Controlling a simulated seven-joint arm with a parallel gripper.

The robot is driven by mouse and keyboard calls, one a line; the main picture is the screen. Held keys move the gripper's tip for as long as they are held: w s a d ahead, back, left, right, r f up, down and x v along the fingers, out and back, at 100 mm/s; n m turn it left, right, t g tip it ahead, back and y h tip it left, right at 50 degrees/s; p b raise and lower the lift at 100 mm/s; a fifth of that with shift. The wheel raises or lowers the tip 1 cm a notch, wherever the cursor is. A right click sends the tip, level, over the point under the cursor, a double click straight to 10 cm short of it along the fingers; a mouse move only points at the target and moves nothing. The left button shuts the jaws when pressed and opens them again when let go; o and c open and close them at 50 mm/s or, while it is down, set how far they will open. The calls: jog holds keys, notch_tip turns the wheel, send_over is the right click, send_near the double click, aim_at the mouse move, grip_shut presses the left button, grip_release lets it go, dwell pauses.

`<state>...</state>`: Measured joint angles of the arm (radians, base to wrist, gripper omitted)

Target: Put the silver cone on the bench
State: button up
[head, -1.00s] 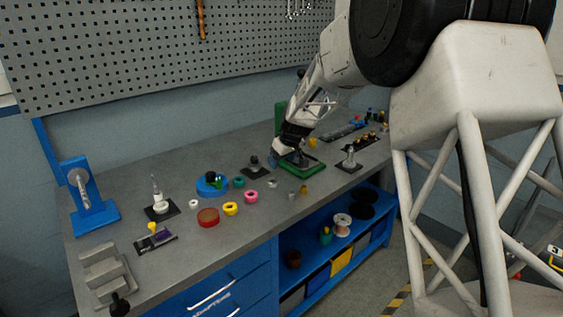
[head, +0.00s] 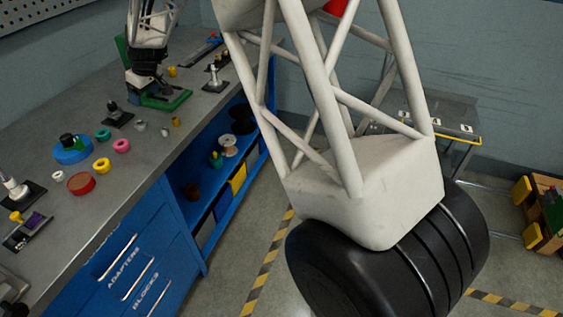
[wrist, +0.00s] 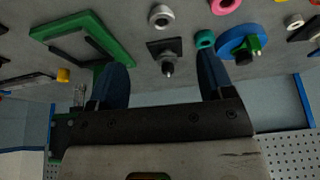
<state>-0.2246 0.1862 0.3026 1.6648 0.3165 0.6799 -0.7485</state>
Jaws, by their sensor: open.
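Two small silver-grey pieces sit on the grey bench (head: 72,112), in front of the black-based post. One (head: 140,126) is left of the other (head: 164,131); they are too small to tell which is the silver cone. A round silver piece (wrist: 161,17) with a hole in its top shows at the top of the wrist view, beyond my fingertips. My gripper (wrist: 162,64) is open, its blue fingers wide apart, with nothing held between them. In the head view its fingers are hard to make out, by the green stand.
A black-based post (wrist: 167,62) appears between my fingers in the wrist view. A green stand (head: 163,98) is beside my arm. Pink (head: 121,145), teal (head: 103,134) and yellow (head: 102,165) rings and a blue round holder (head: 72,150) crowd the bench. An open blue shelf (head: 205,165) lies below.

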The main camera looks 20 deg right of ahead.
jog(key=s+d+r+m, duration=0.1)
jog(key=s+d+r, duration=0.35)
jog(key=s, duration=0.25)
jog(key=s+d+r+m, duration=0.1)
jog(key=s+d+r, duration=0.35)
jog(key=s, duration=0.35)
jog(key=s+d+m+h, duration=0.1)
jog(key=s+d, duration=0.3)
jog(key=s, duration=0.9)
jog(key=s+d+f+m+h, duration=0.1)
jog(key=s+d+m, duration=0.2)
jog(key=s, duration=1)
jog(key=s+d+m+h, duration=0.1)
jog(key=s+d+m, duration=0.1)
jog(key=s+d, duration=0.5)
jog(key=s, duration=0.6)
jog(key=shift+s+f+m+g, duration=0.25)
jog(key=shift+m+g, duration=0.05)
jog(key=shift+m, duration=0.1)
